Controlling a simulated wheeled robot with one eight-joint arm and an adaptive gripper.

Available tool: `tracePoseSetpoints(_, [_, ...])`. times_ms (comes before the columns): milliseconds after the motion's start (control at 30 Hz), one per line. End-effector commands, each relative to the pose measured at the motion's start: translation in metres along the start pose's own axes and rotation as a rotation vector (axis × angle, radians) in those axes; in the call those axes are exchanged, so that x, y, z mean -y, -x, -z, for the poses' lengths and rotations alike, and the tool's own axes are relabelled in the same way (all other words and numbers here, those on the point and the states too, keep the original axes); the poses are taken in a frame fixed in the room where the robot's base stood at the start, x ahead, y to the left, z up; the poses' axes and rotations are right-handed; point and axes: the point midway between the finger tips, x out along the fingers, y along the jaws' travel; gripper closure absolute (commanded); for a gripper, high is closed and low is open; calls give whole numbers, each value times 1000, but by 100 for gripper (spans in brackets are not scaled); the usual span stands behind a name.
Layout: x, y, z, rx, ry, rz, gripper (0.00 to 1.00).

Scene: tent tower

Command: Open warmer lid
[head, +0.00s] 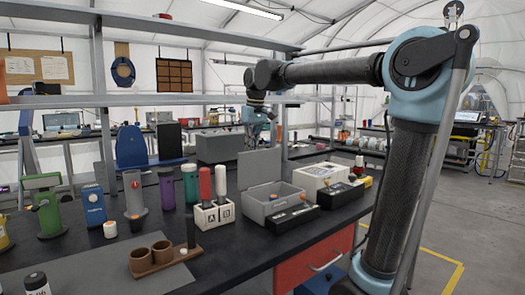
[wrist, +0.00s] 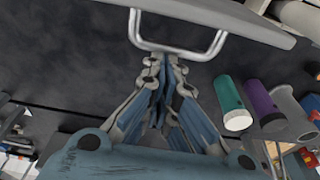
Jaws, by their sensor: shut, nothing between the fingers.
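In the wrist view, a pale grey lid-like slab (wrist: 225,12) crosses the top and carries a U-shaped metal handle (wrist: 215,47). My gripper (wrist: 160,60) is shut and empty. Its fingertips are at the handle's crossbar in the picture; whether they touch it I cannot tell. No part of the handle is between the fingers. In the head view my gripper (head: 260,138) is small, partly hidden behind an upright grey panel, near a closed grey box (head: 214,146) on the bench.
An open grey box (head: 262,205) and a white device (head: 318,180) stand to the right.

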Motion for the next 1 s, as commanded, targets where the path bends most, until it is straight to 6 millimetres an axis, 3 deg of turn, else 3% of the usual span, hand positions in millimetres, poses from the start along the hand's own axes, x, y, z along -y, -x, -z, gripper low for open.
tracePoseSetpoints(200, [2, 8, -12, -7, 3, 1, 100])
tracePoseSetpoints(600, [2, 9, -12, -6, 4, 1, 100])
tracePoseSetpoints(767, [2, 6, -4, -6, 3, 1, 100])
tracePoseSetpoints(967, [4, -1, 23, -6, 1, 1, 100])
tracePoseSetpoints(1000, [5, 11, 19, -6, 1, 1, 100])
